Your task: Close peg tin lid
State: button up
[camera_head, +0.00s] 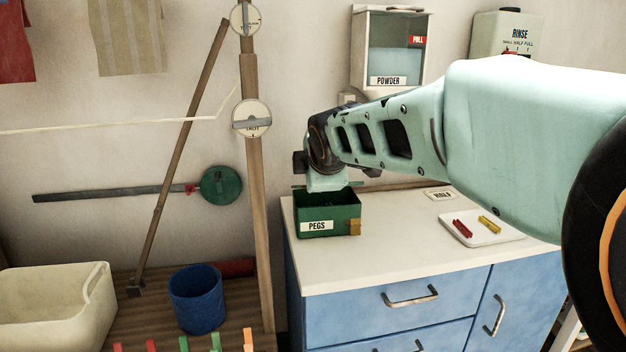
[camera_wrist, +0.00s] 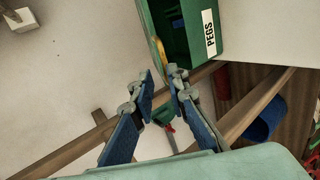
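The green peg tin (camera_head: 316,222), labelled PEGS, stands at the left end of the white cabinet top. Its top looks open, with a dark inside; the tin (camera_wrist: 207,58) also shows at the top of the wrist view. I cannot clearly tell the lid from the walls; a thin green edge shows behind the tin, partly hidden by my gripper. My gripper (camera_head: 326,181) is over the back of the tin in the head view. In the wrist view my gripper (camera_wrist: 162,86) has its two blue-padded fingers apart with nothing between them, their tips close to the tin.
A white tray (camera_head: 505,235) with a red and a yellow peg lies right of the tin. A wooden post (camera_head: 258,190) stands close left of the cabinet. A blue bucket (camera_head: 197,300) is lower left. The powder box (camera_head: 390,80) hangs on the wall behind.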

jog(key=shift+o, duration=0.6)
jog(key=s+d+r+p, duration=0.1)
jog(key=s+r+p, duration=0.1)
jog(key=s, duration=1)
jog(key=shift+d+r+p, duration=0.25)
jog(key=shift+d+p, duration=0.05)
jog(key=shift+d, duration=0.1)
jog(key=shift+s+r, duration=0.1)
dwell(0.5)
jog(key=v, duration=0.7)
jog(key=shift+s, duration=0.35)
jog(key=shift+w, duration=0.1)
